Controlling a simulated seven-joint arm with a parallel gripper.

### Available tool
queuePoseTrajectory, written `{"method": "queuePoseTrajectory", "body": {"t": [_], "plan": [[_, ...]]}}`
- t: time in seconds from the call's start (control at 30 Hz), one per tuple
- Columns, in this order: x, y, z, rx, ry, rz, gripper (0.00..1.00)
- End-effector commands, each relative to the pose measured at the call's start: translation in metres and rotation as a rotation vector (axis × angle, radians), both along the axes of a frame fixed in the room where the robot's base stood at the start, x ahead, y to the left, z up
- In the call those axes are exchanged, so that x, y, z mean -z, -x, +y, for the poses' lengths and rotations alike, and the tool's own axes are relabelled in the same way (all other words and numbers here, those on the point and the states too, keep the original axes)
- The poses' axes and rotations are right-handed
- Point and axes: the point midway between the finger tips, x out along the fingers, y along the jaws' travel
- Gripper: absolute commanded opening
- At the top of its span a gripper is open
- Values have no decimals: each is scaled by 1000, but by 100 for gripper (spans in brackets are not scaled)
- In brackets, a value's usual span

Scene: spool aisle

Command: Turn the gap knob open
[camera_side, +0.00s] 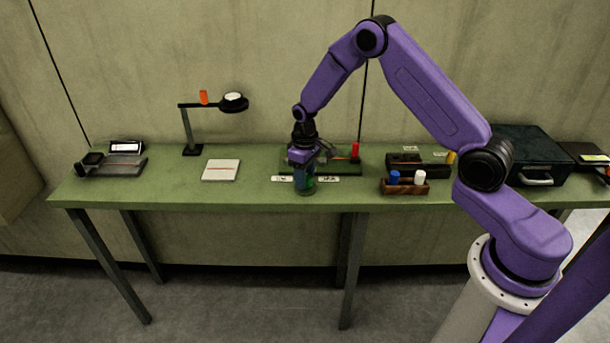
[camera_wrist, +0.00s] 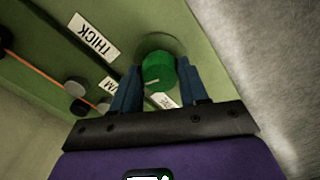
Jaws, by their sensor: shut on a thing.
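The gap knob is a round green knob (camera_wrist: 158,71) with a pale mark on its face, seen in the wrist view. My gripper (camera_wrist: 157,85) has its two blue fingers on either side of the knob and is shut on it. In the side view my gripper (camera_side: 304,178) points down at the front edge of the green table, and the knob is mostly hidden by the fingers. A second label (camera_wrist: 164,100) is partly hidden behind the gripper.
A lamp (camera_side: 187,128) and white pad (camera_side: 221,170) stand left. Bare table (camera_side: 250,192) lies between pad and gripper.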

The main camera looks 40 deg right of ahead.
Motion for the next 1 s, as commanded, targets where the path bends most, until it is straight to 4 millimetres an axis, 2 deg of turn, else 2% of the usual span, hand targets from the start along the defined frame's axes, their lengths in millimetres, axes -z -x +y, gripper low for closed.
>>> {"method": "queuePoseTrajectory", "body": {"t": [0.4, 1.0], "plan": [[-1, 0, 1, -228, 0, -1, 13], [-1, -1, 0, -274, 0, -2, 13]]}}
